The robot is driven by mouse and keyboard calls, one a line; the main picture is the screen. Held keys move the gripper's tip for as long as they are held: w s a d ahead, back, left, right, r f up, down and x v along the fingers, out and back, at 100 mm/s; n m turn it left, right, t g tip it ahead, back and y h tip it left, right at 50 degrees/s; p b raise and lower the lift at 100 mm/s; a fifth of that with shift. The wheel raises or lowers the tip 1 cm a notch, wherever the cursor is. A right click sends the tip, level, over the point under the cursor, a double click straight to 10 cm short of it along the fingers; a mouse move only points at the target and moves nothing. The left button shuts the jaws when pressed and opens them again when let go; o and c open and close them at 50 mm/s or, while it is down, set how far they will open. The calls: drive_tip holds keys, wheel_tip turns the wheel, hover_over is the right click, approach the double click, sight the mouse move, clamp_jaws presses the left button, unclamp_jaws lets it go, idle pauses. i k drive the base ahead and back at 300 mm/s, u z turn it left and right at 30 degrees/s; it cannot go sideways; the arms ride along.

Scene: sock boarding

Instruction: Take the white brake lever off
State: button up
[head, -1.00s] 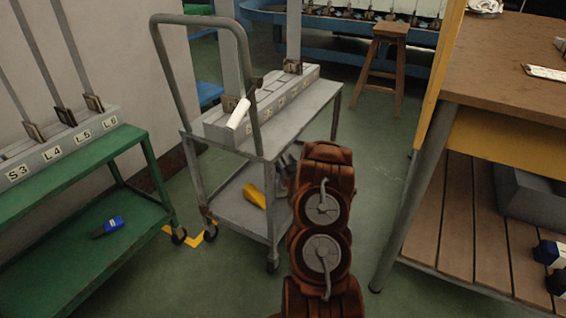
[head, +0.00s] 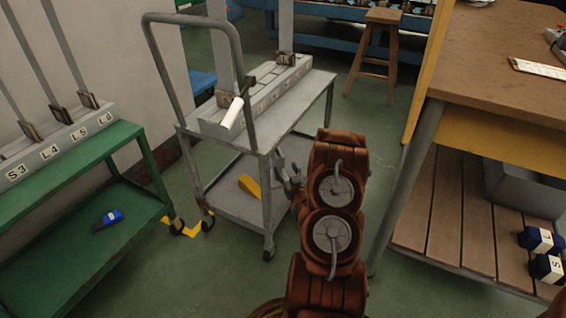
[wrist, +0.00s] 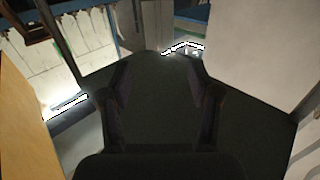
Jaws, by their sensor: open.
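The white brake lever (head: 231,113) is a short white cylinder, tilted, at the front left end of the grey slotted block on the cart, close to the cart's handle post. My gripper (head: 290,178) is in front of the cart's right side, lower than the lever and apart from it. It is partly hidden by my brown arm. In the wrist view my gripper (wrist: 162,85) has its two dark fingers spread with only floor between them. The lever cannot be made out in the wrist view.
The grey cart (head: 305,108) has a tall bent handle (head: 158,70) beside the lever. A yellow wedge (head: 249,186) lies on its lower shelf. A green cart (head: 75,165) stands left, a wooden workbench (head: 490,75) right, a stool (head: 375,50) behind. Green floor is open between cart and bench.

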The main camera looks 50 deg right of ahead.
sight(250, 80)
drive_tip(key=k, duration=1)
